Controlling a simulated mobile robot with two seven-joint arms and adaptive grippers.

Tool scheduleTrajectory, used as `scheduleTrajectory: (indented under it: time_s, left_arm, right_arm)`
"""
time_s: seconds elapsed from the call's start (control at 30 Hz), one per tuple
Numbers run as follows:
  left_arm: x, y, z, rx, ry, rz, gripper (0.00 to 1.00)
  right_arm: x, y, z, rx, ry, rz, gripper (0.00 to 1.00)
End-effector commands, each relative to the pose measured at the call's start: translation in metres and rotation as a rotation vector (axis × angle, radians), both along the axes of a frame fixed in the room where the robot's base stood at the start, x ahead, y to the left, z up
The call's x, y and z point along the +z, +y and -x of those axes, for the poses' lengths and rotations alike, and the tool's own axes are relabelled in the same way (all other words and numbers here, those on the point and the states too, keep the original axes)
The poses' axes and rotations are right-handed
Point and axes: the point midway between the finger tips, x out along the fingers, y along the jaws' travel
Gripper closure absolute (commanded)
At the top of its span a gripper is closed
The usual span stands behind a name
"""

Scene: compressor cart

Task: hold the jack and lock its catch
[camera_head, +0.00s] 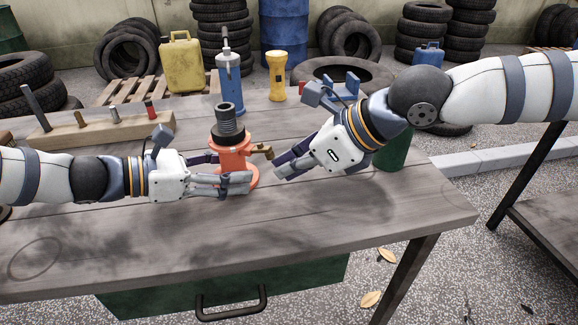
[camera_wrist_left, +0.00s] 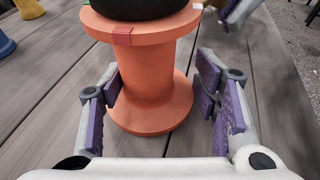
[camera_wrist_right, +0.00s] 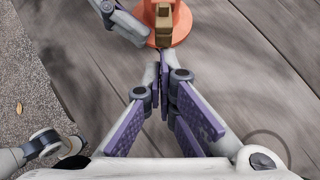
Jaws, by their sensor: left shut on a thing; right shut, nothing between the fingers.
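The orange jack (camera_head: 234,158) with a black ribbed screw top (camera_head: 228,122) stands upright on the workbench. My left gripper (camera_head: 236,171) is shut on the jack around its narrow body; in the left wrist view the purple pads flank the jack's body (camera_wrist_left: 155,70). The brass catch (camera_head: 262,151) sticks out from the jack's right side and shows in the right wrist view (camera_wrist_right: 164,22). My right gripper (camera_wrist_right: 162,72) is shut and empty, its tips just short of the catch, apart from it. The catch's inner end is hard to make out.
The workbench (camera_head: 300,235) is clear in front. A wooden block with pegs (camera_head: 100,131) stands at left.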

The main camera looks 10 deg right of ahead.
Motion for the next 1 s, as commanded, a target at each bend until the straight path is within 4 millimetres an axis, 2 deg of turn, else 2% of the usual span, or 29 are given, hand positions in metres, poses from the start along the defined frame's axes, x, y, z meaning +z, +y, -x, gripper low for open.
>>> scheduleTrajectory:
  time_s: [0.63, 1.0]
  left_arm:
    - [-0.004, 0.000, 0.001, -0.001, 0.004, -0.006, 0.60]
    - [-0.004, 0.000, 0.001, -0.001, 0.004, -0.006, 0.60]
  right_arm:
    - [0.012, 0.000, 0.000, 0.002, 0.092, 0.124, 1.00]
    - [0.031, 0.004, -0.002, 0.003, 0.255, 0.338, 1.00]
